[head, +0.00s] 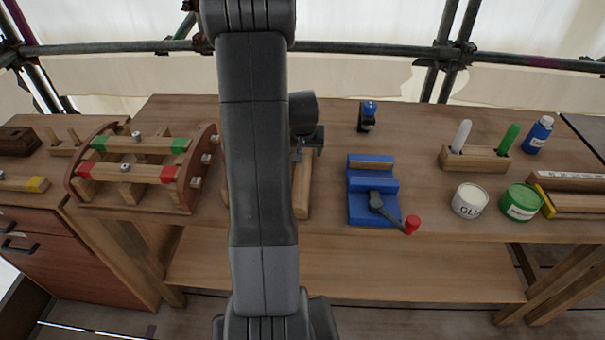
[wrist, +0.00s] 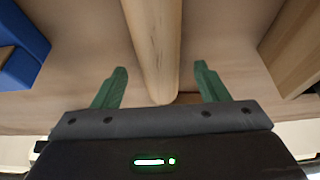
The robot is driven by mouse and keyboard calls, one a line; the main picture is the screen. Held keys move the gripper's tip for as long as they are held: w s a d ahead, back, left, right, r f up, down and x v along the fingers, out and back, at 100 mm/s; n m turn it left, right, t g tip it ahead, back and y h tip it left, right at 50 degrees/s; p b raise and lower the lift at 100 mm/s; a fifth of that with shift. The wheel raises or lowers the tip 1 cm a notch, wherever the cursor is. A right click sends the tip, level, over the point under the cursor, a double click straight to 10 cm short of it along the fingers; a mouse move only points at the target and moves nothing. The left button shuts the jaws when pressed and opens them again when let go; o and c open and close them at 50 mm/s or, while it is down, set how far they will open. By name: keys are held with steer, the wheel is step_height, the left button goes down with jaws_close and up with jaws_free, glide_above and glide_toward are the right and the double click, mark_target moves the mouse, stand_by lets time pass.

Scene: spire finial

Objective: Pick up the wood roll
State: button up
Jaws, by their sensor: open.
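The wood roll (wrist: 155,45) is a long, pale rounded piece with small dark marks. In the wrist view it runs from the top edge down between my gripper's fingers, its rounded end close to the palm. My gripper (wrist: 160,69) is open, with one green finger on each side of the roll and a visible gap on both sides. In the head view my arm hides most of this spot. A strip of light wood (head: 302,190) shows just right of the arm, but I cannot tell if it is the roll.
A blue vise (head: 373,208) with a red-tipped handle stands to the right; its blue edge is at the wrist view's left. A curved wooden rack (head: 188,187) stands left of my arm. Glue (head: 469,202), a green tin (head: 520,203) and a blue bottle (head: 538,134) stand farther right on the workbench.

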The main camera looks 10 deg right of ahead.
steer(key=shift+x, duration=1.2)
steer(key=shift+r, duration=0.1)
steer(key=c, duration=1.2)
